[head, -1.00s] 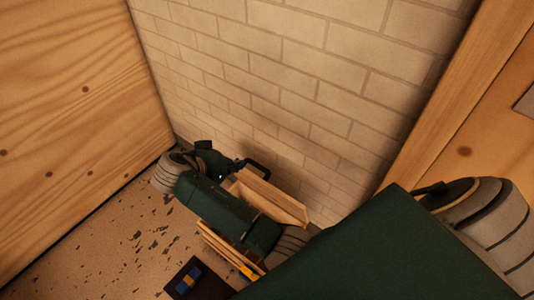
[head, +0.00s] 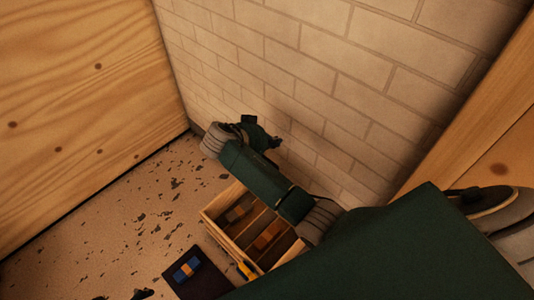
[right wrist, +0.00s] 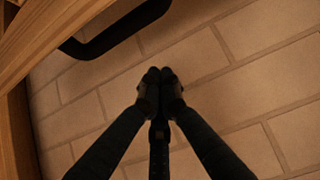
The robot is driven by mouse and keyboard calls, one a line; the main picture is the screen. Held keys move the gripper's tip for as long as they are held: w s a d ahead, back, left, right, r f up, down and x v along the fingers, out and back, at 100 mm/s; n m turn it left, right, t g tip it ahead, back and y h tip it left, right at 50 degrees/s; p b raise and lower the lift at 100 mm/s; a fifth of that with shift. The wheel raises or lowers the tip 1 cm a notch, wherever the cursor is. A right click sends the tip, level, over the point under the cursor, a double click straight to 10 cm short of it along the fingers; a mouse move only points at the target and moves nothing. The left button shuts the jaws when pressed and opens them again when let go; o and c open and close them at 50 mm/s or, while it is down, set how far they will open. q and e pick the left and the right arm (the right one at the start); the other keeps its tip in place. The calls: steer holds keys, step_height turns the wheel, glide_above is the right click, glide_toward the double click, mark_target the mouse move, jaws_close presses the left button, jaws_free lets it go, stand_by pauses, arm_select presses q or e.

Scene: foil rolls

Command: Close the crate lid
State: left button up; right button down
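The wooden crate (head: 219,231) stands open on the speckled surface by the brick wall, its compartments showing in the head view. My right forearm covers its far side, and the lid is hidden there. The right wrist view shows a black bar handle (right wrist: 115,30) and a wooden edge (right wrist: 50,38) at the upper left, which look like the lid's. My right gripper (head: 274,141) is beyond the crate, near the wall. In the right wrist view its fingertips (right wrist: 159,76) meet with nothing between them, apart from the handle. My left gripper is not in view.
A dark mat (head: 205,286) with a blue and orange item (head: 187,268) lies before the crate. Orange-brown pieces (head: 268,235) lie in the compartments. The brick wall (head: 310,70) is close behind, and a wooden panel (head: 80,110) stands left.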

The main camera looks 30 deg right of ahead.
steer(key=a+f, duration=0.1)
steer(key=s+a+f, duration=0.1)
steer(key=a, duration=0.1)
steer(key=shift+a, duration=0.15)
stand_by(0.4)
steer(key=shift+s+a, duration=0.2)
steer(key=shift+a, duration=0.2)
steer(key=shift+s+a, duration=0.1)
steer(key=shift+a, duration=0.2)
steer(key=shift+s+a+f, duration=0.1)
steer(key=shift+a+f, duration=0.05)
